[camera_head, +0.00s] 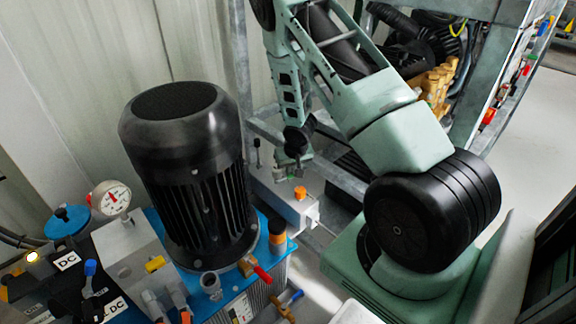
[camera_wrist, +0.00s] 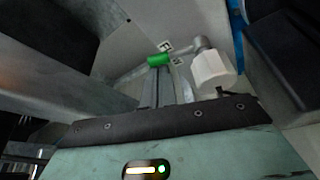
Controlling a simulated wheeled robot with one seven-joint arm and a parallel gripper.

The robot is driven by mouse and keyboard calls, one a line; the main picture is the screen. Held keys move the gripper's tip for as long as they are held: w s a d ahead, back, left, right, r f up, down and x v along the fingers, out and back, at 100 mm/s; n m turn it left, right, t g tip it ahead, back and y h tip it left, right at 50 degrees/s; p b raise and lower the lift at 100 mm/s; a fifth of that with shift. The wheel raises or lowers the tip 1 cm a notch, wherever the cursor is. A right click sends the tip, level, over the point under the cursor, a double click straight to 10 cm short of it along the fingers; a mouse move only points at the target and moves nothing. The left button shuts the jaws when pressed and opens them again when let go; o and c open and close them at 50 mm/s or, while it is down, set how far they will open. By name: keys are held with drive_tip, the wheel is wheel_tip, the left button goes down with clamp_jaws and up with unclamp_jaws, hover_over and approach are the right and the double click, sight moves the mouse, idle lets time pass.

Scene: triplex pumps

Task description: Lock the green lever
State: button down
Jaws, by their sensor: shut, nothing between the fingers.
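The green lever (camera_wrist: 158,59) shows in the wrist view as a short green handle on a grey panel, with small white labels beside it. My gripper (camera_wrist: 161,72) points at it with its two fingers together and nothing between them. The fingertips overlap the lower edge of the lever in the picture; I cannot tell whether they touch it. I cannot make out the green lever there.
A white block (camera_wrist: 213,70) stands right of the fingers in the wrist view. A grey beam (camera_wrist: 65,82) runs close on the left. In the camera_head view, a large black motor (camera_head: 190,170) stands left of my arm, and a metal frame (camera_head: 242,70) stands behind.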

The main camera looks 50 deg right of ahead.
drive_tip(key=shift+s+a+m+h, duration=0.15)
drive_tip(key=shift+s+m+h, duration=0.25)
drive_tip(key=shift+m, duration=0.5)
drive_tip(key=shift+s, duration=0.25)
drive_tip(key=shift+a+p, duration=0.1)
drive_tip(key=shift+p, duration=0.2)
